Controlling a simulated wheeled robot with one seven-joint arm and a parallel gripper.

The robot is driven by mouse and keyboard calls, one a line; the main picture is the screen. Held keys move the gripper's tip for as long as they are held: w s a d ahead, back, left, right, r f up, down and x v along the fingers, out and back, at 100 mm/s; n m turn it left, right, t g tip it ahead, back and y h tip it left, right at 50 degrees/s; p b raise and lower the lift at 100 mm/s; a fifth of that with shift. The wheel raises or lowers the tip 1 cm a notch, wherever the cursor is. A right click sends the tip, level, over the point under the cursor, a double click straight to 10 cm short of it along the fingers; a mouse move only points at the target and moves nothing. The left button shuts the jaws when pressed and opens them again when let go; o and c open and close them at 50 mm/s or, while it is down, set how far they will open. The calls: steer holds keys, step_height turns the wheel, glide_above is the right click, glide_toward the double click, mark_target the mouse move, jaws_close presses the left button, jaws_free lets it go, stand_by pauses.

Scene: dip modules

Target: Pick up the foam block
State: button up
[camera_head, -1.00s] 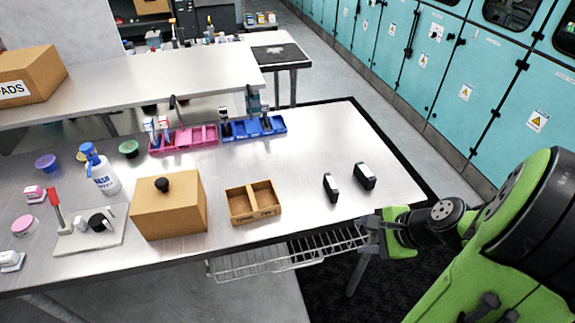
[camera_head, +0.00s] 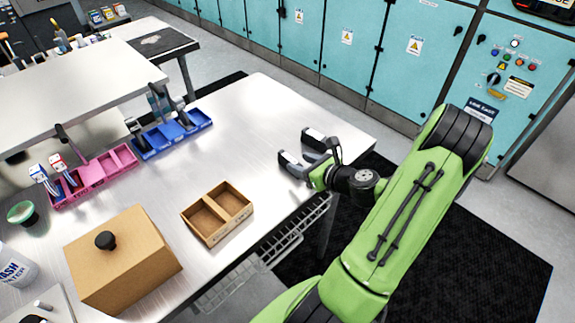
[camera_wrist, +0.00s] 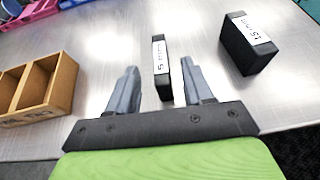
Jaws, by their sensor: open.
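Two black blocks with white labelled tops stand on the metal table; they look like foam, and I cannot tell which one is meant. In the wrist view the thin block (camera_wrist: 161,80) shows between my two grey fingers. The thicker block (camera_wrist: 244,50) stands to the right, outside them. My gripper (camera_wrist: 159,68) is open, and no block is gripped. In the head view my gripper (camera_head: 303,163) is low over the right part of the table, at the blocks. The thicker block (camera_head: 316,136) shows just beyond it; the thin block is hard to separate from the fingers.
An open two-compartment cardboard tray (camera_head: 217,213) stands left of my gripper. A cardboard box with a black knob (camera_head: 122,262) is further left. Pink (camera_head: 95,176) and blue (camera_head: 173,134) bins line the back edge. The table behind the blocks is clear.

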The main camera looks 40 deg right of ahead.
mark_target(291, 159)
steer(key=x, duration=0.5)
steer(key=shift+w+f, duration=0.1)
steer(key=shift+w, duration=0.3)
steer(key=shift+s, duration=0.15)
steer(key=shift+c, duration=0.9)
jaws_close()
step_height(291, 159, up, 10)
steer(key=p, duration=0.2)
steer(key=shift+p, duration=0.4)
